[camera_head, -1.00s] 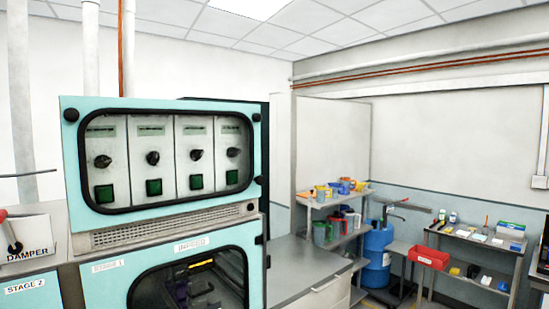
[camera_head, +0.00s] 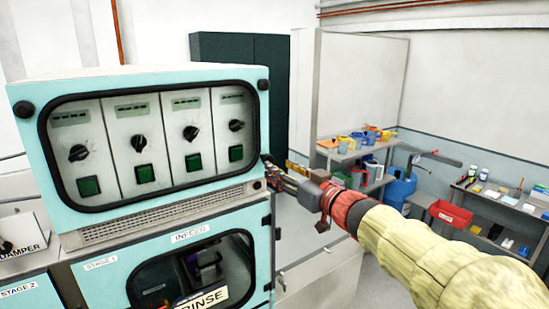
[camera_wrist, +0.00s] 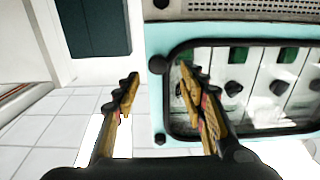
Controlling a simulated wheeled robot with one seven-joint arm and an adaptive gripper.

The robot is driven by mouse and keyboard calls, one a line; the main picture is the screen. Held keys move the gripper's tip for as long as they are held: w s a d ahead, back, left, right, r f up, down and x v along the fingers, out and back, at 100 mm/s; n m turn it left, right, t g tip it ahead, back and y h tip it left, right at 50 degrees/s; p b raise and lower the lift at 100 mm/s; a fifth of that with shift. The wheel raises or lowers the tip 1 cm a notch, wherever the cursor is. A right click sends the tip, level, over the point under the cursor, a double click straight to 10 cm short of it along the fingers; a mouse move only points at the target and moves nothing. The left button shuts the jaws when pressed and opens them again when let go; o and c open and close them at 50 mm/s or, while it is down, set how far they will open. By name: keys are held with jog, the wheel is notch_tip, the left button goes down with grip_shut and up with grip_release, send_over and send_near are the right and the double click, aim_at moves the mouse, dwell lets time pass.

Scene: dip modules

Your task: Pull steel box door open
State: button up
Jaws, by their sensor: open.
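The steel box (camera_head: 130,72) stands at the left in the head view. Its door is a teal frame (camera_head: 28,150) around a black-edged window, with several dark knobs and green buttons behind it. The door looks shut, with round black fasteners at its corners. My gripper (camera_head: 272,170) is at the box's lower right corner, its tips partly hard to make out. In the wrist view, the picture is upside down; my gripper (camera_wrist: 160,90) is open, one finger left of the door's teal edge (camera_wrist: 152,110) and one overlapping the window. Whether either finger touches the door is unclear.
Below is a second teal unit (camera_head: 95,285) with a dark window. A dark cabinet (camera_head: 222,60) stands behind. To the right are a shelf (camera_head: 345,157) of coloured containers, a blue drum (camera_head: 397,188) and a bench with a red bin (camera_head: 447,214). Floor shows between them.

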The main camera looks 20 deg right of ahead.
jog(key=x, duration=0.8)
jog(key=shift+d+f+p, duration=0.15)
jog(key=shift+d+p, duration=0.05)
jog(key=shift+p, duration=0.1)
jog(key=c, duration=0.3)
jog(key=c, duration=0.8)
grip_shut()
